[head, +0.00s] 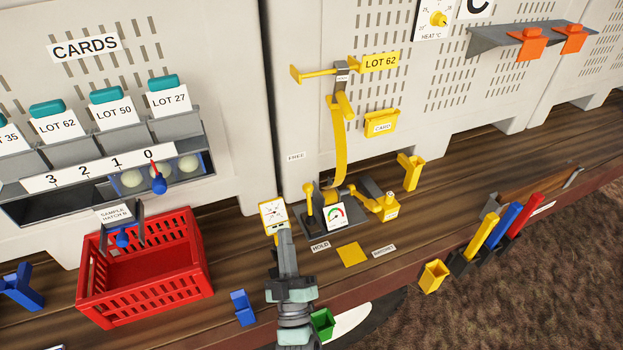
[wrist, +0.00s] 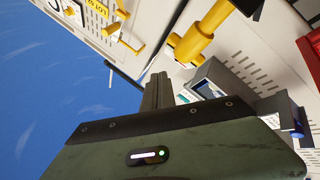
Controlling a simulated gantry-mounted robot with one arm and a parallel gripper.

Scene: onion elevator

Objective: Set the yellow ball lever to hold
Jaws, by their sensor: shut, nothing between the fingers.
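In the head view the yellow ball lever (head: 309,189) stands roughly upright on the left of the dark winch base. A FREE label (head: 296,156) is on the wall behind it, and a HOLD label (head: 320,247) lies on the deck in front. My gripper (head: 283,232) is shut and empty, to the front left of the lever and apart from it in the picture. Its shut fingers (wrist: 157,90) also show in the wrist view. A large yellow part (wrist: 192,45) is close beyond them there; I cannot tell whether it belongs to the lever.
A white dial (head: 273,212) stands just beyond my fingertips. A RATCHET label (head: 384,251) lies farther right. A red crate (head: 196,258) stands left; a green cup (head: 323,322) is by my arm.

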